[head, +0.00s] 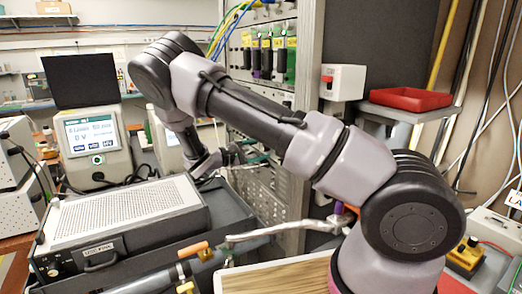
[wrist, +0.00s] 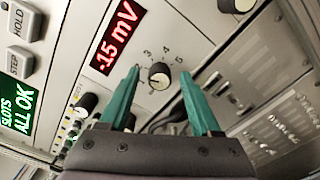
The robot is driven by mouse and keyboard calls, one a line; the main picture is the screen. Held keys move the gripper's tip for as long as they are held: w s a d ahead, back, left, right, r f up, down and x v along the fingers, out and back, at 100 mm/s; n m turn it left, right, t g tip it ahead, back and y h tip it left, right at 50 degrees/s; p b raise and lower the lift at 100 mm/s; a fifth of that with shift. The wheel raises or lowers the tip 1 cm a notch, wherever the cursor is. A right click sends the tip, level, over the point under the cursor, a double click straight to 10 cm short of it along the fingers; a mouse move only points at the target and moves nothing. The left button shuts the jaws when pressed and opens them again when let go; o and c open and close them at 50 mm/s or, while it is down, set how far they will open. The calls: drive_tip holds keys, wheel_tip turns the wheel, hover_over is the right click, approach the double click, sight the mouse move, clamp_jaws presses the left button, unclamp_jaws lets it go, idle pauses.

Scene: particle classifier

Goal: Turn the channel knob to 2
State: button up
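The channel knob (wrist: 159,75) is a small dark knob with a pale face on a light panel in the wrist view. The numbers 3, 4 and 5 show around its upper side; 2 is not readable, and the left finger covers part of that side. I cannot tell for sure which number the knob points at. My gripper (wrist: 160,78) has two teal fingers, spread apart, one on each side of the knob with gaps between. In the head view my gripper (head: 235,153) is at the rack front, small and partly hidden; the knob cannot be made out there.
A red display reading -15 mV (wrist: 118,36) is up and left of the knob. Another knob (wrist: 88,103) is lower left. A grey instrument box (head: 125,215) stands below my arm.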

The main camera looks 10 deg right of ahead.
drive_tip(key=v, duration=1)
drive_tip(key=shift+a, duration=0.4)
drive_tip(key=shift+s, duration=0.1)
